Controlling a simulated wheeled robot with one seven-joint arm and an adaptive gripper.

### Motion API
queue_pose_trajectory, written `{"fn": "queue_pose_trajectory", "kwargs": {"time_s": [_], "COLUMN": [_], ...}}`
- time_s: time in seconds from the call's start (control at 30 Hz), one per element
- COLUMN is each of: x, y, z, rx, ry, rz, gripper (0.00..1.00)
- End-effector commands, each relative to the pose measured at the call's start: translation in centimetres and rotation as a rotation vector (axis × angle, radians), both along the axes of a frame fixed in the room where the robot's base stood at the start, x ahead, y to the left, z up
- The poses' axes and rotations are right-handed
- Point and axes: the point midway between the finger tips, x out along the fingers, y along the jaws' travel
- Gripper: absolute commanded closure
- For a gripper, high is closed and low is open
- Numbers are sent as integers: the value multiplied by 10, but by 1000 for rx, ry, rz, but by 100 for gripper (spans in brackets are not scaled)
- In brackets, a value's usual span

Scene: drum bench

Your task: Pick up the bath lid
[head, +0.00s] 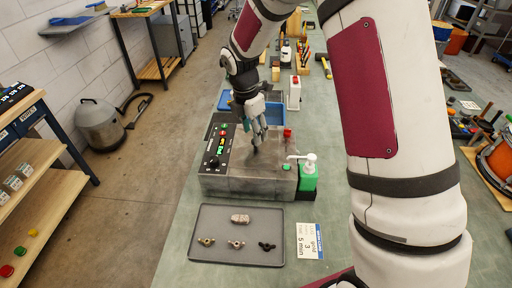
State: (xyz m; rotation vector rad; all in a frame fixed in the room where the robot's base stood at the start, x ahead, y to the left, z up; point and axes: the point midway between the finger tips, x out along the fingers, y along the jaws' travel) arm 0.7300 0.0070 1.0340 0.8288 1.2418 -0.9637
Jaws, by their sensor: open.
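The bath is a grey box (240,187) on the green bench. It has a dark control panel (213,147) with coloured buttons on its left. The bath lid (268,164) appears as the flat grey top to the right of the panel. A small dark knob seems to stand on it, partly hidden by my fingers. My gripper (256,142) points down over the lid, open, with its fingertips around or close beside the knob. I cannot tell whether they touch it.
A grey tray (240,256) with several small metal parts lies in front of the bath. A blue bin (268,110) and a white bottle (294,93) stand behind.

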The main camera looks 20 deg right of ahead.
Motion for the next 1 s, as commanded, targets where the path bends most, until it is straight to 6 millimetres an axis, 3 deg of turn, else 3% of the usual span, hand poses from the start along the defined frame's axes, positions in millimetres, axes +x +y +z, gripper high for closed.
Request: {"fn": "queue_pose_trajectory", "kwargs": {"time_s": [0.2, 0.53, 0.73, 1.0], "x": [-2, -1, -1, 0], "y": [-4, -6, -6, -6], "z": [-30, -38, -37, -37], "rx": [0, 0, 0, 0], "ry": [3, 0, 0, 0], "rz": [0, -1, -1, -1], "gripper": [54, 54, 98, 100]}}
